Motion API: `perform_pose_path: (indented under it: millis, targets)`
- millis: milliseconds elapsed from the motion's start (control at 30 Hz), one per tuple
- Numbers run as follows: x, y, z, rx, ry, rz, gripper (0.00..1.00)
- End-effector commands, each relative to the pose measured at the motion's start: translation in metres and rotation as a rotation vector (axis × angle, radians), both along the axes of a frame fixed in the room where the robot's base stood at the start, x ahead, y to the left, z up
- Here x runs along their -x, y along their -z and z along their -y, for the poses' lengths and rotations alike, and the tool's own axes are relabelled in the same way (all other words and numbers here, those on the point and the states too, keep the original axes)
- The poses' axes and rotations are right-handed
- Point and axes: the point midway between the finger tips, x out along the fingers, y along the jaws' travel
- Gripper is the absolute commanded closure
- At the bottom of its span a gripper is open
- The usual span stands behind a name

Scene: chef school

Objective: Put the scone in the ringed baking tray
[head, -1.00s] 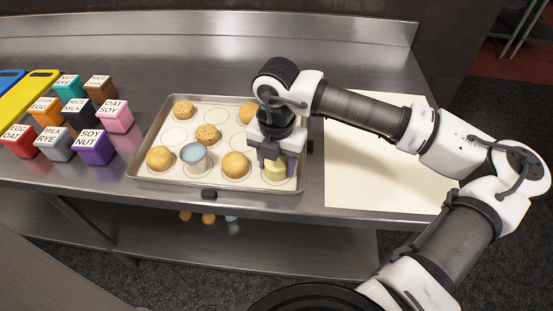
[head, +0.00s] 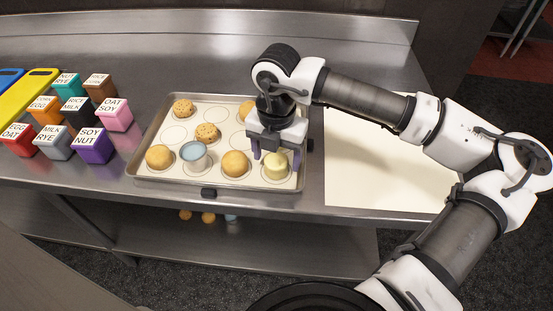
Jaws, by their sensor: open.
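The baking tray (head: 140,170) lies on the steel counter, its pale liner printed with rings. A pale yellow, flat-topped round piece (head: 275,168), which looks like the scone, sits upright in the front right ring. My gripper (head: 269,160) is open just above and behind it, fingers pointing down and apart from it as far as I can tell. Round golden buns (head: 160,158) (head: 235,163), speckled cookies (head: 206,133) (head: 183,109) and a blue-topped cup (head: 195,156) stand in other rings.
Several labelled coloured blocks (head: 93,147) stand left of the tray, beside a yellow board (head: 25,95). A bare cream sheet (head: 375,165) lies to the right under my arm. The counter behind the tray is clear.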

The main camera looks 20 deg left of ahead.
Motion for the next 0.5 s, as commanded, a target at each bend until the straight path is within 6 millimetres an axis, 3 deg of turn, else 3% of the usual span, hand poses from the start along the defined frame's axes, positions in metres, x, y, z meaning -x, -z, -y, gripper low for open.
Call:
perform_pose_path:
  millis: [300, 500]
  targets:
    - [0.0, -0.068, 0.0, 0.001, 0.001, 0.003, 0.3]
    - [0.0, -0.095, 0.0, 0.0, 0.0, 0.002, 0.3]
